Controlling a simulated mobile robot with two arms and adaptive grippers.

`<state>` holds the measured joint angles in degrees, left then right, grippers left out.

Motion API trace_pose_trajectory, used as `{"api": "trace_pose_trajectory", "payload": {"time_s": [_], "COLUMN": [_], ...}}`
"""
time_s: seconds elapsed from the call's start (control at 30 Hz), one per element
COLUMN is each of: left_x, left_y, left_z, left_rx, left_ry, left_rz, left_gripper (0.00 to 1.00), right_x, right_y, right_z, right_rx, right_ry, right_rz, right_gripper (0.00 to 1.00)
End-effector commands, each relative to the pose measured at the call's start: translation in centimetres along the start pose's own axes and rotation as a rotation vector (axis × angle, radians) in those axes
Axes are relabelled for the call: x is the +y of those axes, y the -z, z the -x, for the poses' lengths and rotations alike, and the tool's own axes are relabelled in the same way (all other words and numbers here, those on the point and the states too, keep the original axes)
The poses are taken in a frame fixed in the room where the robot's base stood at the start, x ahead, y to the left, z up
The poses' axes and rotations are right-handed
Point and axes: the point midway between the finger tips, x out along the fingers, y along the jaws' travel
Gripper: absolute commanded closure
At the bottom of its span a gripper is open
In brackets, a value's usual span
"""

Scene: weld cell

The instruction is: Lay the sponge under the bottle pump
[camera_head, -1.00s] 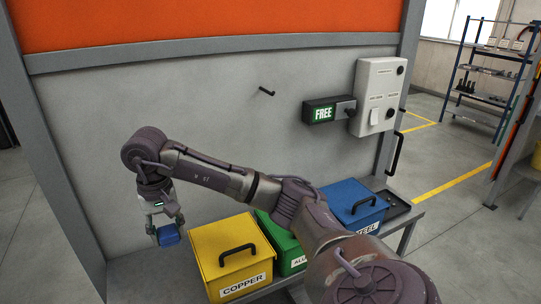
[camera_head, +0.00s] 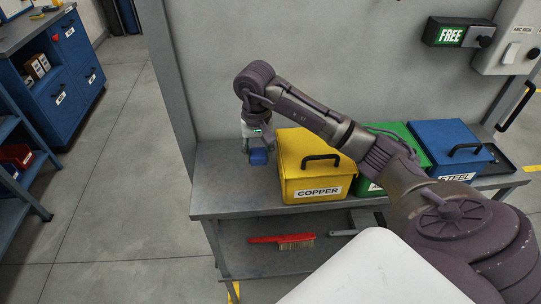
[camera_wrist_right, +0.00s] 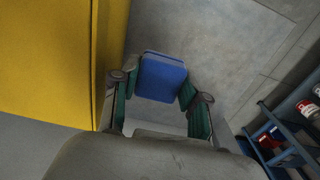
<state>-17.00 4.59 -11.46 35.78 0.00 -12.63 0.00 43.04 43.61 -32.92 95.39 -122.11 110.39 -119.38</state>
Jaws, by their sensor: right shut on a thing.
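A blue block, which looks like the sponge (camera_head: 259,157), is held in my right gripper (camera_head: 256,148) just left of the yellow COPPER box, above the left end of the grey bench. In the right wrist view the sponge (camera_wrist_right: 163,78) sits between the two green-padded fingers of the right gripper (camera_wrist_right: 160,92), which are shut on it. The bench top shows below it, and I cannot tell the exact gap. No bottle pump can be made out in these views. My left gripper is not in view.
The yellow COPPER box (camera_head: 310,176), a green box (camera_head: 409,142) and the blue STEEL box (camera_head: 447,143) stand on the bench (camera_head: 232,198). A red-handled brush (camera_head: 283,239) lies on its lower shelf. A blue cabinet (camera_head: 60,70) and shelf rack (camera_head: 20,190) stand at left, across clear floor.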

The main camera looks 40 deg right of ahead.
Motion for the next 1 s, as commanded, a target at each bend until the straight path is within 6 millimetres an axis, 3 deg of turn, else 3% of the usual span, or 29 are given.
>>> {"api": "trace_pose_trajectory", "payload": {"time_s": [0.53,0.9,0.93,1.0], "left_x": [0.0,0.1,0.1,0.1], "left_y": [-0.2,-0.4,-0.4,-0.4], "left_z": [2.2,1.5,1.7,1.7], "left_rx": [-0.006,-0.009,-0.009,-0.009], "left_ry": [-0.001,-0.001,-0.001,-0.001], "left_rz": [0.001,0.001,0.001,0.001], "left_gripper": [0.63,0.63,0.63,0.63], "right_x": [0.0,0.0,0.0,0.0], "right_y": [-0.1,0.1,0.1,0.0], "right_z": [-6.4,-7.0,-6.8,-6.8], "right_rx": [-0.002,0.003,0.003,0.002], "right_ry": [0.0,0.0,0.0,0.0], "right_rz": [0.0,0.001,0.0,0.0], "right_gripper": [0.73,0.73,0.5,0.39]}}
